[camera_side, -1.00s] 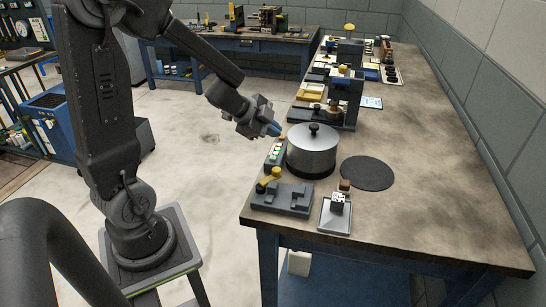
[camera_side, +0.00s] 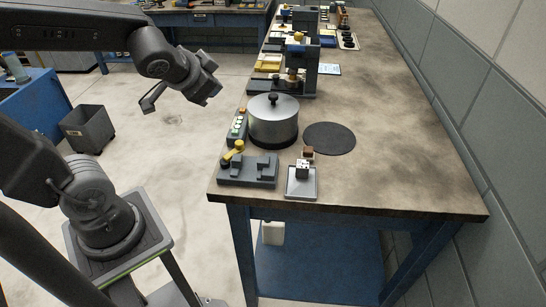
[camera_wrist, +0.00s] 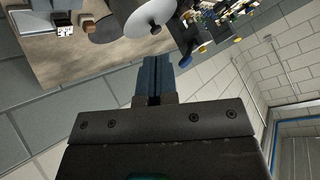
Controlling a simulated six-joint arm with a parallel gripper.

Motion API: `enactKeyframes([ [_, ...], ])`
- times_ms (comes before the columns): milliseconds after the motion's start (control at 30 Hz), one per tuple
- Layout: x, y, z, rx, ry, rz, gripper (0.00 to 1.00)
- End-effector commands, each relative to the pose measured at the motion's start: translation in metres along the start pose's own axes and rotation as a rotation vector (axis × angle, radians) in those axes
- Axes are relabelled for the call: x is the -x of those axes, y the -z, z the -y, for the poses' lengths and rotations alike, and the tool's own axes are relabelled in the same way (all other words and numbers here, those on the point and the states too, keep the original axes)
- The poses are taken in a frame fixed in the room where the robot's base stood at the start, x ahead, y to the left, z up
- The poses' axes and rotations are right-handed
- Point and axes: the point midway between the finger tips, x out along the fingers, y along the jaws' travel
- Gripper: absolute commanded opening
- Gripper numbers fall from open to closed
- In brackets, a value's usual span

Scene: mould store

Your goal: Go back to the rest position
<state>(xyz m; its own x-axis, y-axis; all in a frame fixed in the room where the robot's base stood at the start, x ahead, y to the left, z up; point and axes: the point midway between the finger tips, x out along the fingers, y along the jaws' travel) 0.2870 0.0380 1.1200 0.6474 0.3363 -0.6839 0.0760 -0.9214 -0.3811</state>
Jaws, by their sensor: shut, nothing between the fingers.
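My gripper (camera_side: 214,96) is at the end of my folded arm, left of the workbench (camera_side: 385,150) and over open floor in the side view. In the wrist view its two blue fingers (camera_wrist: 155,72) are together with nothing between them. A lidded metal pot (camera_side: 273,122) stands on the bench to the right of my gripper, clear of it. The pot (camera_wrist: 147,18) also shows at the top of the wrist view, partly cut off.
A round dark mat (camera_side: 329,138) lies right of the pot. A grey fixture with a yellow handle (camera_side: 247,170) and a small tray (camera_side: 301,187) with a die sit at the front edge. A machine (camera_side: 297,65) stands behind. A dark bin (camera_side: 88,129) stands on the floor.

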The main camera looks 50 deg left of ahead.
Motion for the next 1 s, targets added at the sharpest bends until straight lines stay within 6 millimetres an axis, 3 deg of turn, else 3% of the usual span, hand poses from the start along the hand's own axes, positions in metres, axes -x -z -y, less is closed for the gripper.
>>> enactKeyframes([
  [33, 0.016, -0.008, -0.012, 0.041, -0.046, 0.034, 0.00],
  [200, 0.058, -0.032, -0.050, 0.130, -0.234, 0.160, 0.00],
  [333, 0.078, -0.042, -0.067, 0.151, -0.333, 0.210, 0.00],
  [1000, 0.084, -0.045, -0.073, 0.159, -0.368, 0.227, 0.00],
])
